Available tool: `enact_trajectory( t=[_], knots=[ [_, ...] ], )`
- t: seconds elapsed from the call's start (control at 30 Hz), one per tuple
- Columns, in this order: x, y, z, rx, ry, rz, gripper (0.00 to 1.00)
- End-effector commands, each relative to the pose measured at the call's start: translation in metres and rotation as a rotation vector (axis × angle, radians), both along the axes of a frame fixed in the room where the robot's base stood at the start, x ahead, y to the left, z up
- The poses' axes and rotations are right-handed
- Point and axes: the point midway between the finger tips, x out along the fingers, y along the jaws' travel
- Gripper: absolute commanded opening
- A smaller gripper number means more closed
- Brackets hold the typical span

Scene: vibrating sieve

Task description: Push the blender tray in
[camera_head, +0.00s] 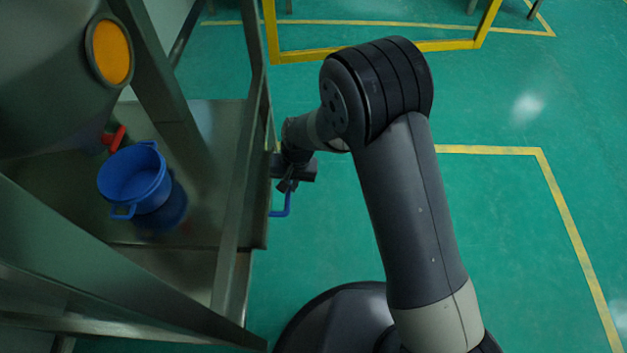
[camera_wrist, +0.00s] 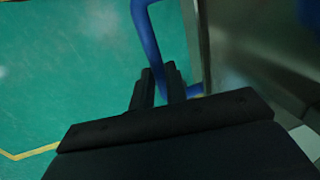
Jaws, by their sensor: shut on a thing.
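A blue handle (camera_head: 285,207) sticks out beside the right edge of the metal frame in the head view; I take it as the blender tray's handle. In the wrist view the curved blue handle (camera_wrist: 147,35) runs down between my fingers and bends right toward a metal panel (camera_wrist: 222,50). My gripper (camera_head: 289,184) is shut on the handle; its two dark fingers show in the wrist view (camera_wrist: 159,84). The tray body cannot be clearly told apart from the metal shelf, and how far it sticks out is unclear.
A blue pot (camera_head: 135,178) stands on the metal shelf (camera_head: 218,125), under a grey vessel (camera_head: 50,75) with an orange disc and a red handle. Metal posts (camera_head: 235,205) stand left of my gripper. Green floor to the right is open; a yellow barrier (camera_head: 375,50) stands behind.

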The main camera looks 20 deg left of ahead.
Motion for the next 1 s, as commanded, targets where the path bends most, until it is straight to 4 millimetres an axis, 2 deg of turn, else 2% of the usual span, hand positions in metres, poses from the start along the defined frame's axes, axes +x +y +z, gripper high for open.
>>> enact_trajectory(
  t=[0.1, 0.23, 0.73, 0.77, 1.0],
  knots=[
    [-0.005, 0.016, 0.001, 0.001, -0.001, 0.002, 0.0],
    [-0.008, 0.026, 0.0, 0.001, 0.0, 0.001, 0.0],
    [-0.01, 0.033, 0.001, 0.006, -0.002, -0.002, 0.0],
    [-0.01, 0.034, 0.001, 0.006, -0.002, -0.002, 0.16],
    [-0.009, 0.032, 0.001, 0.005, -0.002, -0.001, 0.35]
  ],
)
